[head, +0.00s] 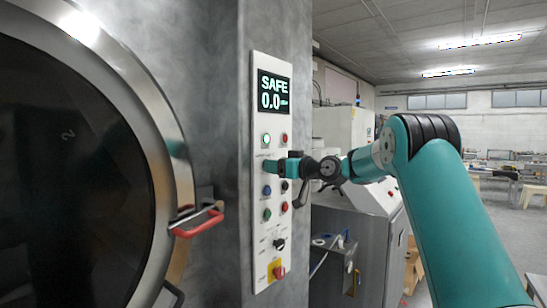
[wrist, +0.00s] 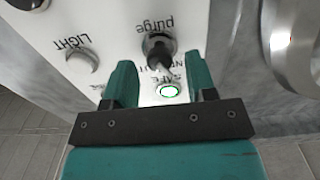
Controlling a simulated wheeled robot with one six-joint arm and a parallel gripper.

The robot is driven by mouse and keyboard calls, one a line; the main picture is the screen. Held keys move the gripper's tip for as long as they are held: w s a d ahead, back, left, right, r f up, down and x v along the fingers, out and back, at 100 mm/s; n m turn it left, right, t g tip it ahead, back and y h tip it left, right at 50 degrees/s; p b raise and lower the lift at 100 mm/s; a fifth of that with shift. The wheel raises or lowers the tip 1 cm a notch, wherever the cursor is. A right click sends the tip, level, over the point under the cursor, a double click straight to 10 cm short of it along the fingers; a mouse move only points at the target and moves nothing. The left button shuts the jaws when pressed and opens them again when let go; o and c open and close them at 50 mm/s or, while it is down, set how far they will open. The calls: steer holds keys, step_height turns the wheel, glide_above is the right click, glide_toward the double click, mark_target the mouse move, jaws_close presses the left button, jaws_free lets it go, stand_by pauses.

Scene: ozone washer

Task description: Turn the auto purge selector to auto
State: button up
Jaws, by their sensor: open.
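The purge selector (wrist: 158,48) is a dark round knob with a pointed lever, on the white control panel (wrist: 110,20). It is marked "purge", upside down in the wrist view. My gripper (wrist: 162,75) is open, its two teal fingers on either side of the area just below the selector in that view. The selector lies in line with the gap, and nothing is held. I cannot tell whether a finger touches it. In the head view my gripper (head: 271,166) is at the panel (head: 258,215), below a lit button, and seems to hide the selector.
A lit button (wrist: 169,91) sits between the fingers, and a grey LIGHT knob (wrist: 82,62) is to the left. The panel also has several buttons, a display (head: 274,91) and a red switch on yellow (head: 278,271). A round door with a red handle (head: 197,223) stands left.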

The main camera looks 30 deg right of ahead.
steer(key=shift+w+a, duration=0.25)
steer(key=shift+w, duration=0.45)
steer(key=c, duration=0.9)
steer(key=shift+m, duration=0.4)
steer(key=shift+d+f+m+p, duration=0.1)
steer(key=shift+m+p, duration=0.4)
steer(key=shift+m, duration=2.25)
steer(key=shift+d+m+p, duration=0.1)
steer(key=shift+m+p, duration=0.4)
steer(key=shift+m, duration=2.25)
